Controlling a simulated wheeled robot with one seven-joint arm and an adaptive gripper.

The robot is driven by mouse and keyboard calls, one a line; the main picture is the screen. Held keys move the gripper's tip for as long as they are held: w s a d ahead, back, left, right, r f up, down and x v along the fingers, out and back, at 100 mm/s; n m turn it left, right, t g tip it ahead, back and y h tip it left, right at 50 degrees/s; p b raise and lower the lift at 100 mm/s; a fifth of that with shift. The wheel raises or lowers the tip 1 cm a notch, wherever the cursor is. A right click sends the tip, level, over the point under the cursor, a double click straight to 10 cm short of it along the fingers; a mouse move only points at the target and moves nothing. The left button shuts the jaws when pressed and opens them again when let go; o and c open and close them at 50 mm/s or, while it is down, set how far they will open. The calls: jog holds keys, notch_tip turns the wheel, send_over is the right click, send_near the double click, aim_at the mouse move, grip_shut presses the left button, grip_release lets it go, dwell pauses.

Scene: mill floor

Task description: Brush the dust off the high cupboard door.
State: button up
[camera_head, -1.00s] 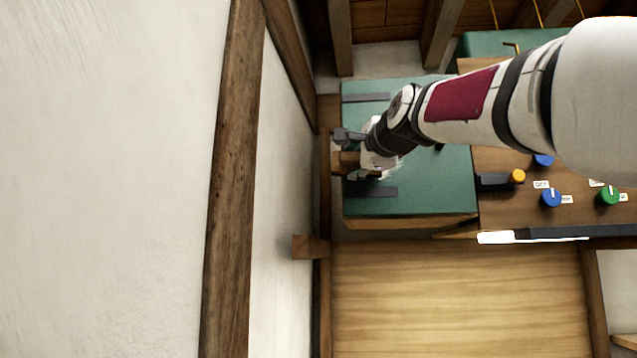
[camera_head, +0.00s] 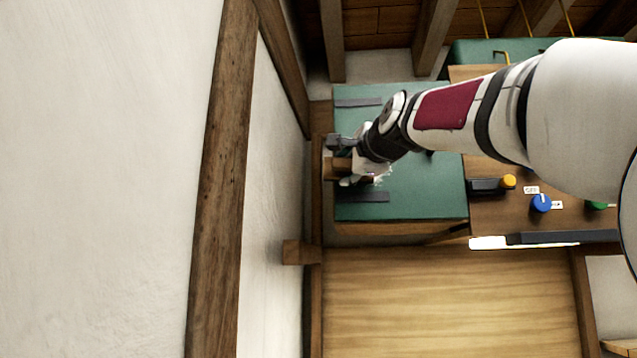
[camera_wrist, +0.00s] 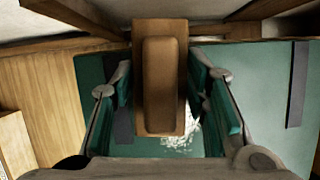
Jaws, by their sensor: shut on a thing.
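The cupboard door (camera_head: 425,190) is a green panel with dark strap hinges, high in the head view; its green face also fills much of the wrist view (camera_wrist: 262,100). A speckled white dust patch (camera_wrist: 182,138) shows on it, just below the brush. My gripper (camera_head: 347,160) is at the door's left part. It is shut on a brown wooden brush, whose block and raised grip (camera_wrist: 163,85) stand between the two fingers in the wrist view (camera_wrist: 165,100). The brush's underside is hidden, so I cannot tell whether it touches the door.
A wall post (camera_head: 222,180) and a short wooden peg (camera_head: 300,252) are at the left. A pale wooden panel (camera_head: 450,300) lies below.

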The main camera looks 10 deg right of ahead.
aim_at(367, 181)
jog(key=shift+w+d, duration=0.25)
jog(key=shift+w, duration=0.5)
jog(key=shift+s+d+b, duration=0.2)
jog(key=shift+d+b, duration=0.35)
jog(key=shift+d, duration=0.05)
jog(key=shift+s+d+b, duration=0.15)
jog(key=shift+d+b, duration=0.4)
jog(key=shift+d, duration=0.05)
jog(key=shift+s+d, duration=0.35)
jog(key=shift+d, duration=0.25)
